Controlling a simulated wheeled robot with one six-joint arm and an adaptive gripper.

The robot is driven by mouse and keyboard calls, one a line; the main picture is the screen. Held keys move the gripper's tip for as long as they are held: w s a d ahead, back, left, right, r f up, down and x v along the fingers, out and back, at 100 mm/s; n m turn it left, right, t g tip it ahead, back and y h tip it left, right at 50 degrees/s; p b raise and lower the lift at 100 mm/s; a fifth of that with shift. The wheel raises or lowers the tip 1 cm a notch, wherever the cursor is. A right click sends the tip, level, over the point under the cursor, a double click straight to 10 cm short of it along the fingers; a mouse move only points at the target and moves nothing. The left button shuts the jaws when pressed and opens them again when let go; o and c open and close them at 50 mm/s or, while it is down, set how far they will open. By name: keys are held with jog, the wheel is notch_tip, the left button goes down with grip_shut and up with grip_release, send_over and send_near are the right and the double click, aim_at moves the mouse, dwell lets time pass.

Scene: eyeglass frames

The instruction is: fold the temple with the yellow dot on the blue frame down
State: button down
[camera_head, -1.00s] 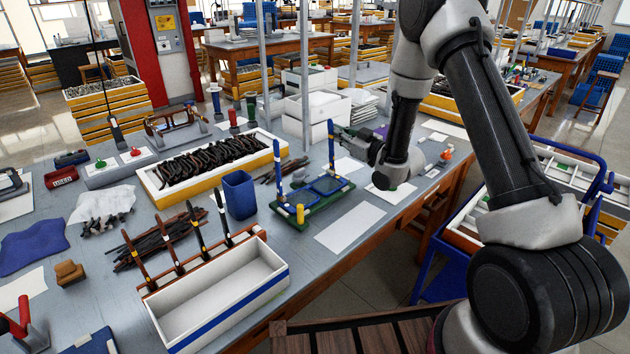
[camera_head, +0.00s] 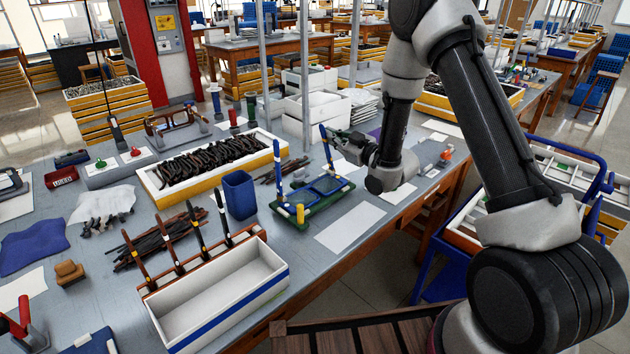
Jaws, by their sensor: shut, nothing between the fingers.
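The blue frame (camera_head: 328,185) lies on a green fixture (camera_head: 340,199) near the table's front edge. Its left temple (camera_head: 278,160) stands upright. Its right temple (camera_head: 327,150) rises from the far side and leans to the left at the top. Both carry small pale or yellowish marks, and I cannot tell for sure which has the yellow dot. My gripper (camera_head: 338,136) is shut and empty, beside the right temple on its right side. Its tips are at or very close to the temple; contact is too small to tell.
A yellow peg (camera_head: 300,213) stands at the fixture's front. A blue cup (camera_head: 239,194) is to its left, and a white sheet (camera_head: 350,228) lies in front. A white bin (camera_head: 222,295) with a rack of upright temples (camera_head: 180,254) stands front left. White trays (camera_head: 318,115) are behind.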

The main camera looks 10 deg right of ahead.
jog(key=shift+s+a+f+n, duration=0.15)
jog(key=shift+s+a+n, duration=0.3)
jog(key=shift+a+n, duration=0.25)
jog(key=shift+s+a+f+n, duration=0.35)
jog(key=shift+s+a+n, duration=0.3)
jog(key=shift+a+n, duration=0.2)
jog(key=shift+s+a+f+n, duration=0.55)
jog(key=shift+a+n, duration=0.2)
jog(key=shift+n, duration=0.2)
jog(key=shift+s+a+f+n, duration=0.6)
jog(key=shift+a+n, duration=0.15)
jog(key=shift+n, duration=0.15)
